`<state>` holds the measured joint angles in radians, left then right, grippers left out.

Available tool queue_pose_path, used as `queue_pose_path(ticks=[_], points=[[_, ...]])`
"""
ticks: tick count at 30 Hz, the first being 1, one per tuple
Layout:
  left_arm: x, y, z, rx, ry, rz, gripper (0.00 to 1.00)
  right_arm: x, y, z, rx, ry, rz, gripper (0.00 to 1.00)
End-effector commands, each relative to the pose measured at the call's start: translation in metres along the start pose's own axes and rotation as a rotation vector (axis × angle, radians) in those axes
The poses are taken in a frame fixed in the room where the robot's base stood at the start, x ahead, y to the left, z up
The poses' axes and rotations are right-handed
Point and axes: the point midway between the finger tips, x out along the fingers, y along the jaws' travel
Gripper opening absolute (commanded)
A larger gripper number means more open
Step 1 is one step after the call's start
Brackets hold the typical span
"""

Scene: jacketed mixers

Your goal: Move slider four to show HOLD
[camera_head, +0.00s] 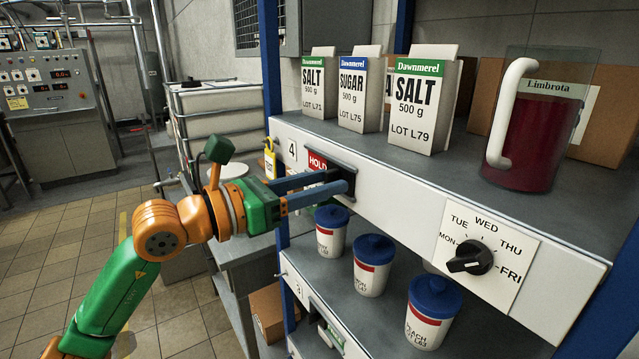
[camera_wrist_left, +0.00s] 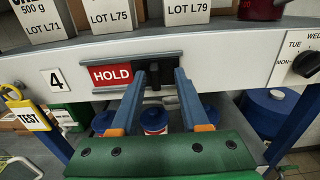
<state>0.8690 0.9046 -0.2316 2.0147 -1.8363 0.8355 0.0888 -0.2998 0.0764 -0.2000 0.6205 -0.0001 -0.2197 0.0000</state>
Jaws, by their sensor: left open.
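Slider four (camera_wrist_left: 153,76) is a dark slider in a track on the white shelf edge, beside a "4" label (camera_wrist_left: 56,80). A red HOLD panel (camera_wrist_left: 110,75) shows at the left of its track, with the word fully readable in the left wrist view. In the head view the HOLD panel (camera_head: 317,161) is partly covered by my left gripper (camera_head: 343,180). The blue fingers are open, one on either side of the slider's dark knob, close to the shelf edge. I cannot tell whether they touch it. My right gripper is in neither view.
A yellow TEST tag (camera_wrist_left: 27,115) hangs left of the label. Salt and sugar cartons (camera_head: 420,105) and a red-filled jug (camera_head: 535,125) stand on the shelf above. Blue-lidded tubs (camera_head: 372,265) stand below. A day dial (camera_head: 470,257) is to the right.

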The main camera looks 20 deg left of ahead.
Motion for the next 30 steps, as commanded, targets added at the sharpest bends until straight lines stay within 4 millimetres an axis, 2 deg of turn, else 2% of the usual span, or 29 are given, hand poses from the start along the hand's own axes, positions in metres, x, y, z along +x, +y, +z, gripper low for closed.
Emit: queue_pose_path(ticks=[4,9,14,27,29,30], points=[[-0.013,0.001,-0.005,0.002,-0.002,0.004,0.45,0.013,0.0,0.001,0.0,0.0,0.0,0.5],[-0.05,0.0,-0.009,0.005,0.001,0.004,0.45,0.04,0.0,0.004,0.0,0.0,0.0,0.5],[-0.069,-0.001,-0.004,0.002,0.002,0.001,0.45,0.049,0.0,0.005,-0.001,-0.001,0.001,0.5],[-0.069,-0.001,-0.002,-0.022,-0.002,-0.009,0.45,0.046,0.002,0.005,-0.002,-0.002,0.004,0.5],[-0.059,0.007,-0.012,-0.161,-0.022,-0.054,0.45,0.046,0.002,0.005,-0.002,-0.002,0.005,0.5],[-0.048,0.019,-0.027,-0.352,-0.054,-0.1,0.45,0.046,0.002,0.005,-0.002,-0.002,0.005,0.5]])
